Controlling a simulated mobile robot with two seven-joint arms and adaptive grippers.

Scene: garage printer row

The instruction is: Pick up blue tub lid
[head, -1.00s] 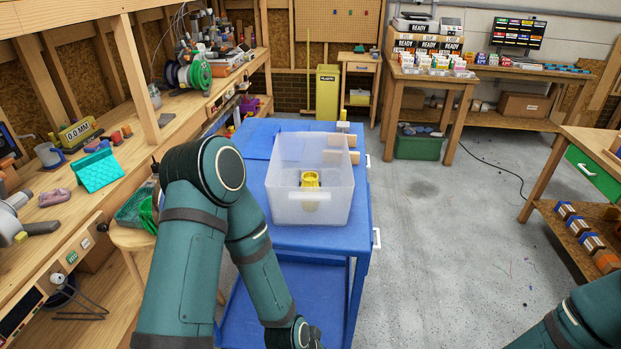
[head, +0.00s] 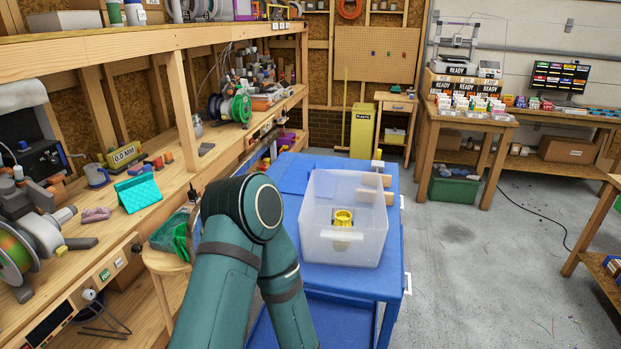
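A clear plastic tub (head: 340,247) stands open on the blue cart (head: 368,285), with a yellow ring-shaped object (head: 343,217) inside. A flat blue panel (head: 290,182) lies on the cart top behind and to the left of the tub. It looks like the blue tub lid, but blue on blue makes its edges hard to tell. My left arm rises in front of the cart's left side and hides part of it. Its gripper is below the picture. My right arm and gripper are not in view.
A wooden workbench (head: 128,222) with tools and spools runs along the left. A wooden stool (head: 165,262) with a green-filled container stands between bench and cart. Small wooden blocks (head: 376,197) sit at the tub's right. The floor (head: 462,265) right of the cart is clear.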

